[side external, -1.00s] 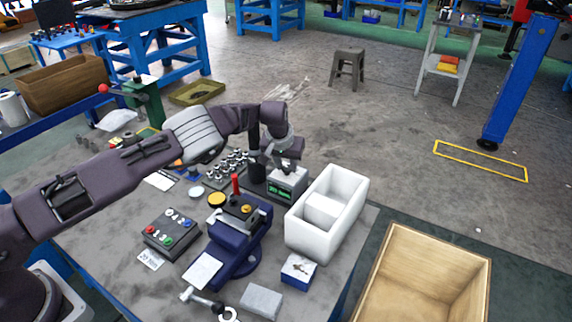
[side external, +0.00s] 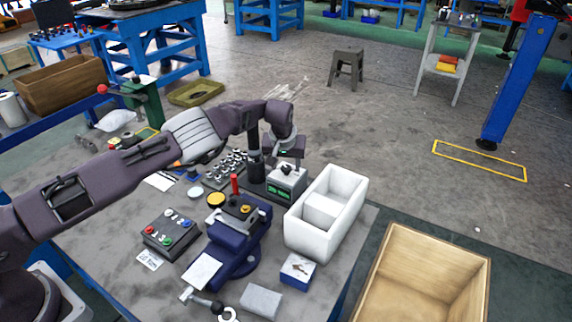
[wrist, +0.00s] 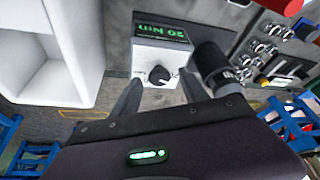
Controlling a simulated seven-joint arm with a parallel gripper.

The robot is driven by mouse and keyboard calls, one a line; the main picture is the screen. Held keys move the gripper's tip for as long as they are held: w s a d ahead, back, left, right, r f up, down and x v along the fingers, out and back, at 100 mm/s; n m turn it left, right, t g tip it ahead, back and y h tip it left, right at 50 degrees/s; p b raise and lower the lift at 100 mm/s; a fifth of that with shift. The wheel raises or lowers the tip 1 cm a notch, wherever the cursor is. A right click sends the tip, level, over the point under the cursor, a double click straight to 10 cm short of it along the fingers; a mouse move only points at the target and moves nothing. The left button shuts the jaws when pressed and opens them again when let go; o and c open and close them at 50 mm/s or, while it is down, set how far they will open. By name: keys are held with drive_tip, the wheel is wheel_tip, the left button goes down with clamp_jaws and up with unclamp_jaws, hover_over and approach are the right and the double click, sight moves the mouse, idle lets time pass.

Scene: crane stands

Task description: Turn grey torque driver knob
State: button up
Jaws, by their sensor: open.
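The torque driver box (side external: 285,187) is grey with a green display, which reads 20 Nm in the wrist view (wrist: 160,30). Its dark round knob (wrist: 159,75) has a light pointer mark and sits on the box's pale face. The knob also shows on top of the box in the side view (side external: 287,169). My gripper (side external: 288,160) is above the knob. In the wrist view my gripper (wrist: 160,90) is open, with one finger on each side of the knob and nothing held. The fingers look apart from the knob.
A black cylinder (wrist: 212,62) stands close beside the box. A white two-compartment bin (side external: 345,205) is just right of it. Several metal pieces (side external: 230,162) stand behind to the left.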

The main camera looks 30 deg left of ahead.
drive_tip(key=v, duration=0.7)
drive_tip(key=s+a+r+n+h, duration=0.15)
drive_tip(key=s+r, duration=0.25)
drive_tip(key=r, duration=0.4)
drive_tip(key=s+a+r, duration=0.3)
drive_tip(key=r, duration=0.4)
drive_tip(key=s+r+m+h, duration=0.1)
drive_tip(key=s+r+h, duration=0.1)
drive_tip(key=s+r, duration=0.9)
drive_tip(key=s+r+m, duration=0.2)
drive_tip(key=s, duration=1.2)
drive_tip(key=s+f+m+t+y, duration=0.1)
drive_tip(key=s+f+m, duration=0.2)
drive_tip(key=s, duration=1.2)
drive_tip(key=shift+s+f+t+y, duration=0.3)
drive_tip(key=shift+f+y, duration=0.05)
drive_tip(key=shift+f, duration=0.15)
